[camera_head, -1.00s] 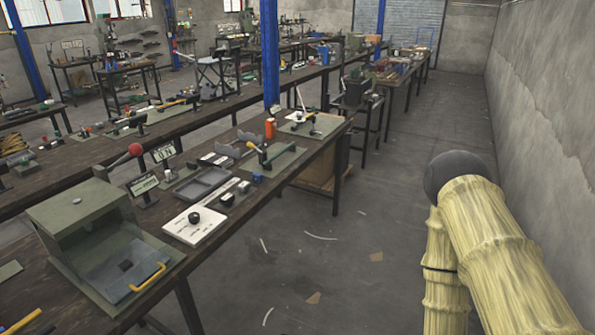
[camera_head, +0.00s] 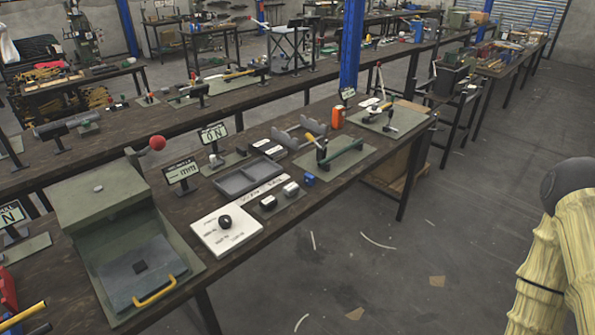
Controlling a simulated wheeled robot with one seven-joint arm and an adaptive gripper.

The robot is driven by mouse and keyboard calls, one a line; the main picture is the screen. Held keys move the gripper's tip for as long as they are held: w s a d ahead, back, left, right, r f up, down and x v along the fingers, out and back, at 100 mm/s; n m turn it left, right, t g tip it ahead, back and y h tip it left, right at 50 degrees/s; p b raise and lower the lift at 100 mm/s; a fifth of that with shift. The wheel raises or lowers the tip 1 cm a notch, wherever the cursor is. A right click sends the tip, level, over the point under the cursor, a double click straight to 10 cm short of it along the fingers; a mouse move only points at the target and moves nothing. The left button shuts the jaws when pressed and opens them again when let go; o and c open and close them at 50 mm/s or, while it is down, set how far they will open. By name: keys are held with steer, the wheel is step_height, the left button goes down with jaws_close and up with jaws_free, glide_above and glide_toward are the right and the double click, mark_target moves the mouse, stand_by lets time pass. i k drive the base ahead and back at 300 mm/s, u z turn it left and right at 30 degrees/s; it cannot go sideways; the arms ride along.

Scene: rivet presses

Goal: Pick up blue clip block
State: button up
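A small blue block (camera_head: 309,179), which looks like the blue clip block, sits near the front edge of the long dark workbench (camera_head: 285,218). It is just right of a small block with a light top and left of a green mat with a press. My gripper is not seen; only bulky yellowish segments of my arm with a dark round joint show at the right edge. The arm is well apart from the bench and the block.
A grey tray (camera_head: 250,177) and a white panel with a black knob (camera_head: 225,230) lie left of the block. A large green box with a yellow handle (camera_head: 161,291) stands further left. A green press (camera_head: 341,153) is close on the right. The floor in front is mostly clear.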

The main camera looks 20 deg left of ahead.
mark_target(309, 178)
steer(key=u, duration=0.65)
steer(key=i, duration=0.7)
steer(key=u, duration=0.75)
